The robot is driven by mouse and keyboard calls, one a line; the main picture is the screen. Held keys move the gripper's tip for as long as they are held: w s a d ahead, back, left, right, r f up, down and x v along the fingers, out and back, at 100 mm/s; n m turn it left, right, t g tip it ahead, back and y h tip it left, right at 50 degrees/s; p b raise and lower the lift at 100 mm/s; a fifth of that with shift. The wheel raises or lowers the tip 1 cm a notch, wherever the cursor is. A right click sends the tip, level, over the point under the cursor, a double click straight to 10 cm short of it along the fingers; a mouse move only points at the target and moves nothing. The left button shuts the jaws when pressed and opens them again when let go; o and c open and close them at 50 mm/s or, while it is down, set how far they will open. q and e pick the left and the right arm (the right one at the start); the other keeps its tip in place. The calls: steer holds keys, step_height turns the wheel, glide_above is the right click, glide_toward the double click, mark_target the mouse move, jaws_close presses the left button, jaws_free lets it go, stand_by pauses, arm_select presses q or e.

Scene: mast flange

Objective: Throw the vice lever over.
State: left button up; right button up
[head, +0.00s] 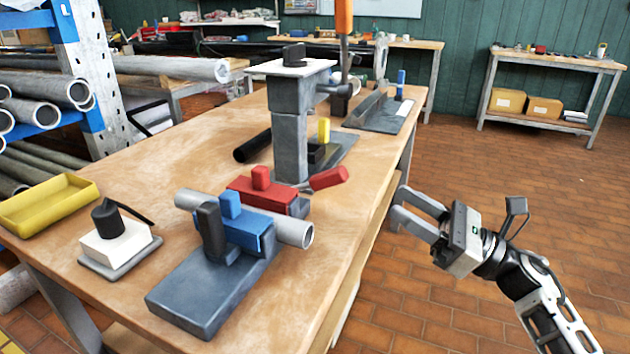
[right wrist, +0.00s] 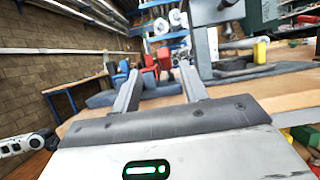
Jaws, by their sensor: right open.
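The vice has a dark grey base (head: 205,295), a blue jaw block (head: 245,232) and a red jaw block (head: 262,192). A light grey pipe (head: 293,232) lies across it between the blocks. A lever with a red grip (head: 328,178) sticks out to the right beside the red block, near the table's right edge; its pivot is hard to make out. My right gripper (head: 399,201) is open and empty, off the table's right edge, to the right of the lever and apart from it. In the right wrist view, red vice parts (right wrist: 150,77) show beyond the fingers. My left gripper is not in view.
A grey column (head: 290,145) with a flat top stands behind the vice. A yellow tray (head: 50,203) and a white block (head: 117,240) with a black knob are at the left. A black cylinder (head: 252,146) lies behind. Floor to the right is clear.

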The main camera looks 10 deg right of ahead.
step_height(320, 180, down, 3)
steer(key=b, duration=0.2)
steer(key=p, duration=0.3)
glide_toward(324, 172)
steer(key=x, duration=0.5)
steer(key=shift+a+r, duration=0.1)
steer(key=shift+r, duration=0.15)
steer(key=x, duration=0.4)
steer(key=shift+a, duration=0.1)
steer(key=shift+w+a+r, duration=0.15)
steer(key=shift+w+a, duration=0.15)
steer(key=shift+a, duration=0.2)
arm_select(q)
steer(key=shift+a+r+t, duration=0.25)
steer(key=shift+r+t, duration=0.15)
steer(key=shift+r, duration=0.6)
arm_select(e)
steer(key=shift+a, duration=0.1)
steer(key=shift+c, duration=0.3)
arm_select(q)
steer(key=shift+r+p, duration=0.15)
steer(key=shift+p, duration=0.15)
arm_select(e)
jaws_close()
